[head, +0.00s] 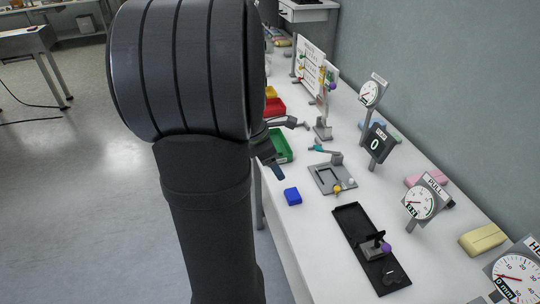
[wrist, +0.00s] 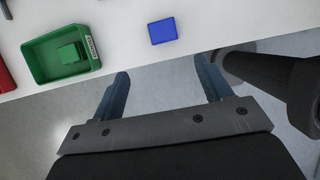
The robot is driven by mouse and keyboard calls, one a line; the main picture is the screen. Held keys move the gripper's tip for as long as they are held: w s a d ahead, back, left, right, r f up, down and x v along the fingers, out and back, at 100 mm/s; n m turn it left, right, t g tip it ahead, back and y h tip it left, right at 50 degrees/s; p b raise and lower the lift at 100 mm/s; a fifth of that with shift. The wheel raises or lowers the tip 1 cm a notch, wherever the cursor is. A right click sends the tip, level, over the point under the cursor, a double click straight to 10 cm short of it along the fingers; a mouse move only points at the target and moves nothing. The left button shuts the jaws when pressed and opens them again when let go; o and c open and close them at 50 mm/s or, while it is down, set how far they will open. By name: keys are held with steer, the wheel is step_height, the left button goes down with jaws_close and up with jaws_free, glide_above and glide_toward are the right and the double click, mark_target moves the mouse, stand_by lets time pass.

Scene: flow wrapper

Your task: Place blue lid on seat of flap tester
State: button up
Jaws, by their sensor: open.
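The blue lid (head: 292,196) is a small blue square lying flat near the table's front edge. In the wrist view the blue lid (wrist: 162,31) lies beyond my fingertips, roughly in line with the gap between them. My gripper (wrist: 163,67) is open and empty, apart from the lid, with floor showing between its fingers. In the head view my gripper (head: 292,150) is partly hidden behind my arm. A grey plate fixture (head: 326,181) with a recessed seat, a teal-handled lever and a yellow knob stands right of the lid; it looks like the flap tester, though no label is readable.
A green bin (wrist: 40,76) holds a green block; red (head: 277,106) and yellow bins stand farther back. A long black tray (head: 349,225) with a purple-knobbed device lies nearer. Dial gauges (head: 420,203) and a "0" display (head: 376,144) line the wall side. Table around the lid is clear.

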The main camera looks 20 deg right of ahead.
steer(key=shift+o, duration=0.6)
steer(key=shift+v, duration=1.35)
steer(key=s+a+f+g+h, duration=0.2)
steer(key=a+f+h, duration=0.25)
steer(key=f, duration=0.25)
steer(key=t+h, duration=0.2)
steer(key=h, duration=0.3)
glide_toward(289, 194)
steer(key=d, duration=0.4)
steer(key=shift+y, duration=0.25)
steer(key=shift+a+f+x, duration=0.1)
steer(key=shift+f+x, duration=0.1)
steer(key=shift+x, duration=0.8)
steer(key=shift+a+f+x, duration=0.1)
steer(key=shift+f+x, duration=0.05)
steer(key=shift+x, duration=0.9)
steer(key=shift+a+f+x, duration=0.1)
steer(key=shift+f+x, duration=0.1)
steer(key=shift+x, duration=0.8)
steer(key=shift+d, duration=0.1)
steer(key=c, duration=1.1)
